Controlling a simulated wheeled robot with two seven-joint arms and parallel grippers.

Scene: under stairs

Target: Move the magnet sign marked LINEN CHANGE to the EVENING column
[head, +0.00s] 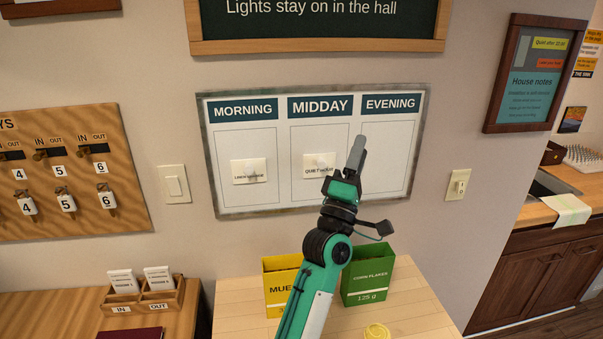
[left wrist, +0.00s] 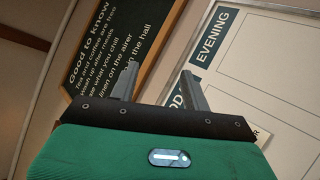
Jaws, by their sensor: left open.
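A whiteboard (head: 280,201) on the wall has MORNING, MIDDAY and EVENING columns. The LINEN CHANGE magnet sign (head: 249,179), white with a small knob, is in the MORNING column. A second white sign (head: 314,160), apparently QUIET HOUR, is in the MIDDAY column, partly hidden by my left gripper (head: 357,150). That gripper is in front of the board, between MIDDAY and EVENING, right of both signs. The EVENING column (head: 399,150) looks empty where it shows. In the left wrist view the fingers (left wrist: 160,90) are apart with nothing between them. My right gripper is not seen.
A yellow box (head: 279,284) and a green corn flakes box (head: 369,275) stand on the table (head: 235,303) below the board. A chalkboard (head: 315,27) hangs above. Light switches (head: 173,187) (head: 457,184) flank the board. A key rack (head: 125,150) is at left.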

